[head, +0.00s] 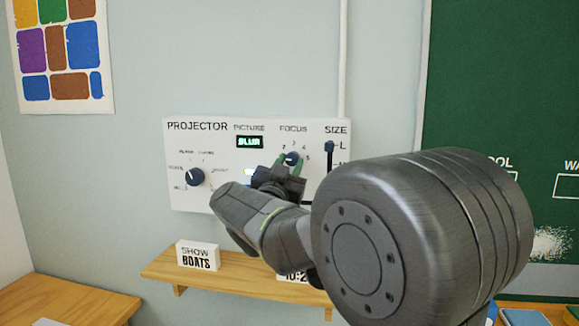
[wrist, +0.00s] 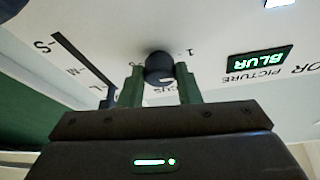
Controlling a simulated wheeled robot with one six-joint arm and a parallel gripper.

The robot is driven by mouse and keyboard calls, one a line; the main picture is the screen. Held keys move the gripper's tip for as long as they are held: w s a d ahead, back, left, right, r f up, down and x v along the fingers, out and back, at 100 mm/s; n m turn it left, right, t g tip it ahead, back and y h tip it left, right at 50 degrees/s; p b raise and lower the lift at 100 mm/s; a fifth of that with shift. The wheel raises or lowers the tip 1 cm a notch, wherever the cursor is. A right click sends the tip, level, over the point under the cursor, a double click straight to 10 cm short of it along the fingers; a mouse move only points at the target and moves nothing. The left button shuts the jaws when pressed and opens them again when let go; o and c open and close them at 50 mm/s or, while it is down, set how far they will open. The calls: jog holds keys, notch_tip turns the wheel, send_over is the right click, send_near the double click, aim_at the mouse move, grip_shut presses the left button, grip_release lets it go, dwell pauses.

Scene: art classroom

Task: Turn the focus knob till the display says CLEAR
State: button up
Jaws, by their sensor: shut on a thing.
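The white projector panel (head: 220,130) is on the wall, with a dark round focus knob (head: 291,158) under the word FOCUS and small numbers around it. The picture display (head: 250,142) reads BLUR in green; it also reads BLUR, upside down, in the wrist view (wrist: 261,62). My gripper (head: 290,164) is at the focus knob. In the wrist view my gripper (wrist: 159,76) has its two green fingers on either side of the knob (wrist: 158,65), shut on it. The knob's pointer is too small to read surely.
A size slider (head: 329,147) is right of the focus knob, near L. Another dark knob (head: 194,177) is at the panel's left. Below, a wooden shelf (head: 160,269) holds a SHOW BOATS card (head: 198,257) and a second card, partly hidden by my arm.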

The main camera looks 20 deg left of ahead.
jog(key=m+h, duration=0.1)
jog(key=m, duration=0.1)
jog(key=m+h, duration=0.1)
jog(key=m, duration=0.2)
jog(key=shift+a+r+m+g+h, duration=0.1)
jog(key=shift+a+m+g+h, duration=0.05)
jog(key=shift+m+g+h, duration=0.2)
jog(key=m+h, duration=0.1)
jog(key=m, duration=0.1)
jog(key=m+g+h, duration=0.1)
jog(key=m, duration=0.2)
jog(key=shift+a+r+m+g+p, duration=0.1)
jog(key=shift+r+m+g+p, duration=0.15)
jog(key=shift+p, duration=0.15)
jog(key=m+g+p, duration=0.1)
jog(key=m, duration=0.1)
jog(key=m+g+p, duration=0.1)
jog(key=m, duration=0.2)
jog(key=shift+s+r+h, duration=0.1)
jog(key=shift+r+h, duration=0.1)
jog(key=shift+h, duration=0.05)
jog(key=shift+m+g+p, duration=0.55)
jog(key=shift+m+g, duration=0.05)
jog(key=shift+m, duration=1)
jog(key=o, duration=1)
